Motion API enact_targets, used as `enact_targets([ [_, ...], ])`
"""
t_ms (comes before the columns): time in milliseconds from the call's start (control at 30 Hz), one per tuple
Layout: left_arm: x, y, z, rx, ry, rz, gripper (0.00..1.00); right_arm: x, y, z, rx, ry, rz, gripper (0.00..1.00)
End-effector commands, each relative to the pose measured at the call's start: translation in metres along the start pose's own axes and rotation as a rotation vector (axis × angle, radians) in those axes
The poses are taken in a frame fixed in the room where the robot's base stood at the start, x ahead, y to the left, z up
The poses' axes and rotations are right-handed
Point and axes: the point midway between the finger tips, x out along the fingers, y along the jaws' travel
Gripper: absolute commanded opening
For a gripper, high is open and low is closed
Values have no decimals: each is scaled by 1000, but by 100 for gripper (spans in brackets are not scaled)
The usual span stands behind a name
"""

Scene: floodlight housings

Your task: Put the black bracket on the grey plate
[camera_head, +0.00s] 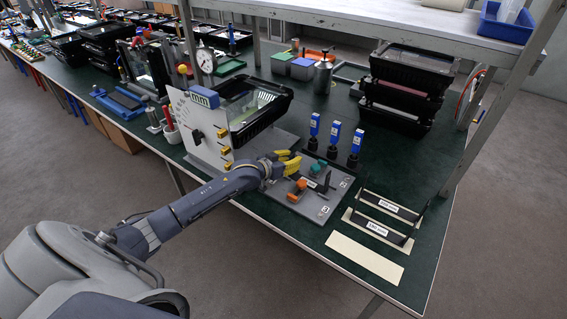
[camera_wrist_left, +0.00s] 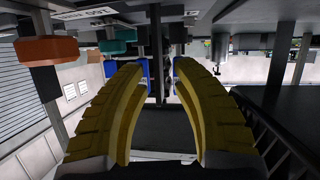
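The grey plate (camera_head: 290,201) lies near the bench's front edge, with numbered labels. An orange-handled part (camera_head: 297,187), a teal-topped part (camera_head: 318,167) and a small upright black part (camera_head: 325,184) stand on it. I cannot tell which black piece is the bracket. My left gripper (camera_head: 292,163), with yellow fingers, is over the plate's back-left side. In the left wrist view its fingers (camera_wrist_left: 160,95) are apart with nothing held between them. My right gripper is not in view.
Several blue-topped black tools (camera_head: 335,134) stand behind the plate. A pale panel with a dial gauge (camera_head: 205,61) and a black floodlight housing (camera_head: 262,105) stand to the left. Stacked black housings (camera_head: 402,90) are at the back right. A flat beige strip (camera_head: 364,257) lies at the front right.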

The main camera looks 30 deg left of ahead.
Motion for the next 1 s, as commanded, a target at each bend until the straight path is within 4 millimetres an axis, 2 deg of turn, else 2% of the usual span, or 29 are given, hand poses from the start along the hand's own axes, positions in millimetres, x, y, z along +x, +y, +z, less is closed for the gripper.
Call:
enact_targets([
  [167,-21,0,2,1,-2,0,27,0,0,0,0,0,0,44],
  [600,-91,0,2,1,-2,1,27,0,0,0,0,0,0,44],
  [800,-110,0,2,1,-2,-1,27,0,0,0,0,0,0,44],
  [1000,-118,0,1,0,-2,-1,27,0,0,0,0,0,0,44],
])
